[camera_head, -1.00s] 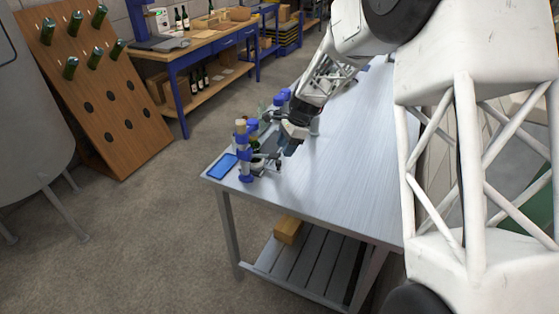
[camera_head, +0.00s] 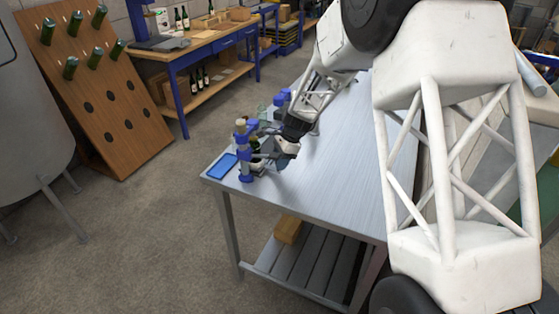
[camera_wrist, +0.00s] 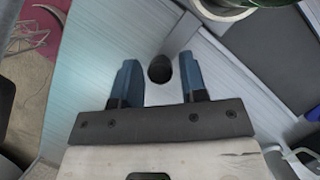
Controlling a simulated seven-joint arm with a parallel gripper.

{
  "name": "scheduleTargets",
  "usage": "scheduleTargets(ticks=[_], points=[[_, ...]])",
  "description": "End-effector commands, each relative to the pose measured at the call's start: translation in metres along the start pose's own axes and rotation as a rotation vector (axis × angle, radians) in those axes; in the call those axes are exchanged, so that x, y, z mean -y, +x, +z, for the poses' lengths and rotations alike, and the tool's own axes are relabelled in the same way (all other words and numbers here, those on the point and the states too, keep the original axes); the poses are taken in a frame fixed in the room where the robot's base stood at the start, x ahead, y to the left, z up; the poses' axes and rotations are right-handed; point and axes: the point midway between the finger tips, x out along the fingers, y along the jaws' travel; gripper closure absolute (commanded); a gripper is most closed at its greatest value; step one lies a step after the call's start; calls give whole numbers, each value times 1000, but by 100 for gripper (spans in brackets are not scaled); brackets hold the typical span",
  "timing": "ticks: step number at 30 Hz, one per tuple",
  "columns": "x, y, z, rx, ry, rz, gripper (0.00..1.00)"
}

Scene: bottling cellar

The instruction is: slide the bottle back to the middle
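A dark green bottle (camera_head: 255,145) shows in part in the head view. It sits among the blue-and-grey fixture parts near the table's left end, partly hidden by my gripper (camera_head: 264,155) and the fixture. In the wrist view, a dark green rounded piece (camera_wrist: 268,2), probably the bottle, shows at the top right edge beside a pale ring. My gripper (camera_wrist: 158,66) has its two blue fingers apart. A dark round end (camera_wrist: 160,69) of some part shows between them, and I cannot tell whether it is touched.
The fixture has a blue-banded post (camera_head: 244,150) close to my gripper. A blue tray-like pad (camera_head: 222,166) lies at the table's front left corner. The metal table (camera_head: 345,170) is largely clear to the right. A wooden block (camera_head: 288,229) lies on the lower shelf.

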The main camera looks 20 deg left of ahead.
Motion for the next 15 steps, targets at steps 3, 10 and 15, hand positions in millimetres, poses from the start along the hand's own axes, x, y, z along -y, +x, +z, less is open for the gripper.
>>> scheduleTargets(ticks=[3,10,15], points=[[0,0,0,0,0,0,79],[0,0,0,0,0,0,100],[1,0,-1,0,0,0,100]])
